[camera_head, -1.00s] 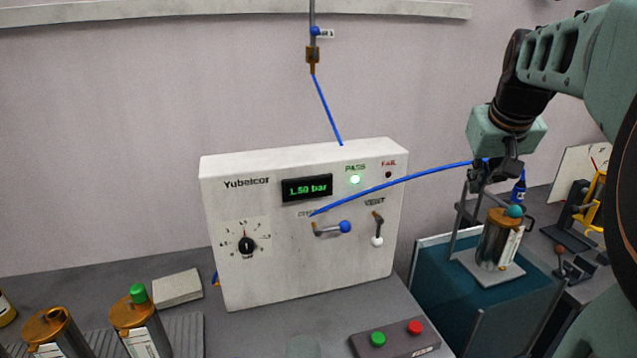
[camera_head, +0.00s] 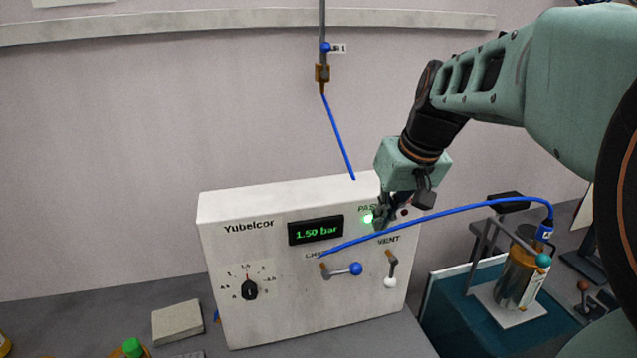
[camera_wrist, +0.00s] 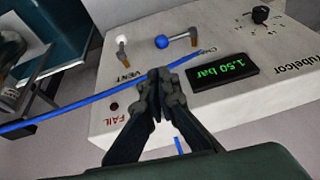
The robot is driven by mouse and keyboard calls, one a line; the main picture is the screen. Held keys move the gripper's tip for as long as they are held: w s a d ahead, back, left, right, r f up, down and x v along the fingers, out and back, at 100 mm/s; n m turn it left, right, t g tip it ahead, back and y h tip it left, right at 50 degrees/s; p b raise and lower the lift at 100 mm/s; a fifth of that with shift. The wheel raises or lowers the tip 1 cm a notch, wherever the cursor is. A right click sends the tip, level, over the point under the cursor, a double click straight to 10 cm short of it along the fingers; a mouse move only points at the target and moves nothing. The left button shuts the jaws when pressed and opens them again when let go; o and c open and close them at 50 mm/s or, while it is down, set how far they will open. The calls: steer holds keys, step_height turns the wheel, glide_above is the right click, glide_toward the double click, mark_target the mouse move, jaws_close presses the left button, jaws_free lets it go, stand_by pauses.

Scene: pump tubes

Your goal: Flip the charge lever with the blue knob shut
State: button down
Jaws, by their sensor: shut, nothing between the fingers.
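The charge lever with the blue knob (camera_head: 355,269) sits on the front of the white Yubelcor box (camera_head: 290,318). Its handle lies sideways, with the knob to the right of its pivot. It also shows in the wrist view (camera_wrist: 162,41). My gripper (camera_head: 380,226) is shut and empty, in front of the box's upper right, near the PASS light, above and right of the blue knob. In the wrist view my fingertips (camera_wrist: 158,73) are together, near the blue hose and apart from the lever. The FAIL lamp is partly hidden behind my gripper in the head view.
The vent lever with a white knob (camera_head: 390,282) hangs down right of the charge lever. A blue hose (camera_head: 450,211) arches from the charge port to a canister (camera_head: 520,278) on the right. The display (camera_head: 316,231) reads 1.50 bar. A dial (camera_head: 249,290) is at left.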

glide_toward(359, 265)
steer(key=w+d+x, duration=0.1)
steer(key=x, duration=0.4)
steer(key=shift+a+f+p, duration=0.45)
steer(key=shift+a+f, duration=0.25)
steer(key=shift+a, duration=0.05)
steer(key=shift+f, duration=0.15)
steer(key=shift+d+f+y+b, duration=0.15)
steer(key=shift+y+b, duration=0.15)
steer(key=shift+b, duration=0.25)
